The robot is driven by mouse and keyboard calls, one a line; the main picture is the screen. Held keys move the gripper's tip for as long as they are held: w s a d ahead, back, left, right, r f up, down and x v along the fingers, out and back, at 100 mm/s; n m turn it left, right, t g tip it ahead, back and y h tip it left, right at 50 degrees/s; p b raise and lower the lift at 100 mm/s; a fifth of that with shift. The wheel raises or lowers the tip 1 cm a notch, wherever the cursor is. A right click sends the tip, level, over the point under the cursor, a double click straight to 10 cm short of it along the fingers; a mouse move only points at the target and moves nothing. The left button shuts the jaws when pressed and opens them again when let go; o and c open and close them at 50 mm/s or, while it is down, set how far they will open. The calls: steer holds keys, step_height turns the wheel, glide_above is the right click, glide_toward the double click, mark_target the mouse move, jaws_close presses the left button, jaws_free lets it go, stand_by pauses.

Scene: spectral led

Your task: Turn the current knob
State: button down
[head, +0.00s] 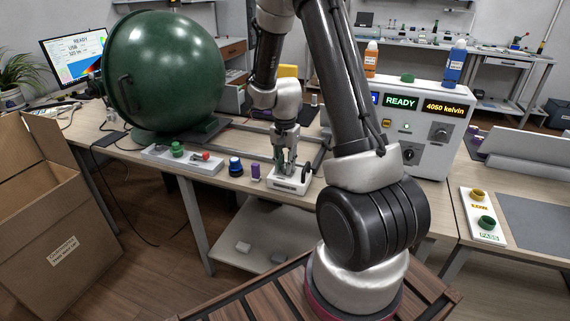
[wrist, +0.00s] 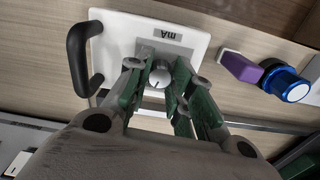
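The current knob (wrist: 160,78) is a small round silver knob with a dark pointer line. It sits on a white box labelled "mA" (wrist: 165,34), which stands near the front edge of the wooden bench in the head view (head: 291,184). My gripper (wrist: 157,66) points down over the box, with one green-padded finger on each side of the knob. The gap between the fingers is narrow, little wider than the knob. I cannot tell whether the pads touch it. In the head view my gripper (head: 286,167) hides the knob.
A black handle (wrist: 80,55) rises from one end of the box. A purple block (wrist: 240,67) and a blue round knob (wrist: 284,83) are close beside it. A large green sphere (head: 165,70) stands behind left. A box with "READY" and "4050 kelvin" displays (head: 425,155) stands right.

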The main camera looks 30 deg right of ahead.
steer(key=shift+n, duration=0.4)
steer(key=n, duration=0.5)
steer(key=shift+n, duration=0.4)
steer(key=n, duration=0.3)
steer(key=shift+n, duration=2.2)
steer(key=c, duration=1.2)
jaws_free()
step_height(320, 180, up, 12)
